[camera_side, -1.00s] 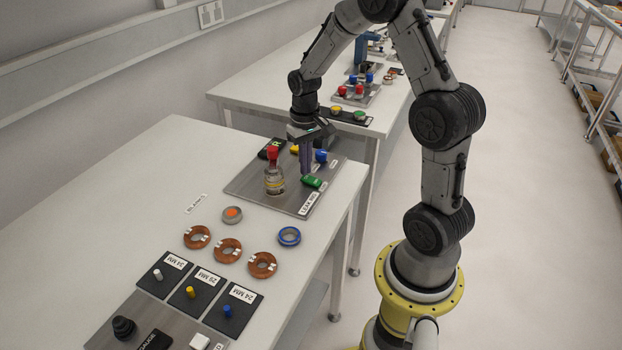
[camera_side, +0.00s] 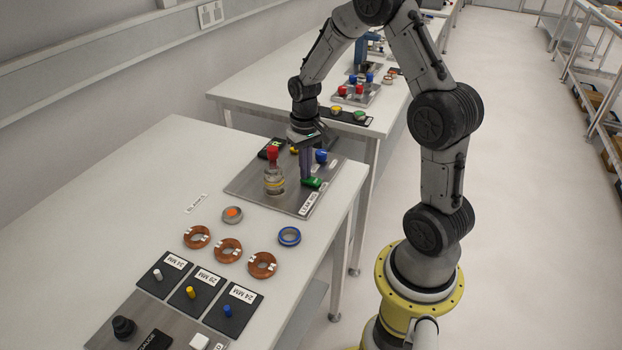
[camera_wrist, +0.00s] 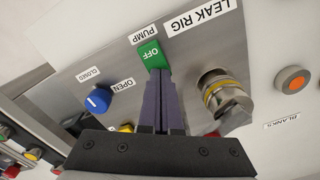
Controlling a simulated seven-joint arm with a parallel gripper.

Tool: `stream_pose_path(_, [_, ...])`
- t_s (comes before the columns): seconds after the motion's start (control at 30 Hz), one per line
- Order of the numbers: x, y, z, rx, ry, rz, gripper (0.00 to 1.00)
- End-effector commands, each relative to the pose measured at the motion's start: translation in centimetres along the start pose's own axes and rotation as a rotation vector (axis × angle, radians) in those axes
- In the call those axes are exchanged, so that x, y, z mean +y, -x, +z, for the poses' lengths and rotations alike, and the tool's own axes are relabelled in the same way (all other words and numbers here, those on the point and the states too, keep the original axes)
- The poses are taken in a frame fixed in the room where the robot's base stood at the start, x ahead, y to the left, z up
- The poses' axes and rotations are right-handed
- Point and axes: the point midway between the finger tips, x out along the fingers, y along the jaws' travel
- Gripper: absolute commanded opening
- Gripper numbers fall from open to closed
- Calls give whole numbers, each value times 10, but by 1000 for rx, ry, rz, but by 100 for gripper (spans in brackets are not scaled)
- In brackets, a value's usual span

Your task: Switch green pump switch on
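The green pump switch (camera_wrist: 154,54) is a small green block on the leak rig panel (camera_wrist: 185,62), between the PUMP label and my fingers in the wrist view. The word OFF shows on its face. In the side view the green switch (camera_side: 313,183) sits near the right edge of the panel (camera_side: 280,200). My gripper (camera_wrist: 162,72) is shut, its two dark purple fingers together with nothing between them. The fingertips reach the near edge of the switch; I cannot tell whether they touch it. In the side view my gripper (camera_side: 306,177) points down at the switch.
A blue knob (camera_wrist: 97,99) by OPEN and CLOSED labels and a metal fitting (camera_wrist: 226,100) flank the fingers. In the side view a red-topped bottle-like fitting (camera_side: 273,175) stands close left. Copper rings (camera_side: 228,250) lie nearer the camera.

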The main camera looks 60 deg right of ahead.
Motion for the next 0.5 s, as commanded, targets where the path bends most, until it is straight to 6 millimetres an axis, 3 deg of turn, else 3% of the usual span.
stream_pose_path(0.23, [0, 0, 0, -1, 0, 0, 0])
stream_pose_path(0.5, [0, 19, 0, 2, 0, 0, 0])
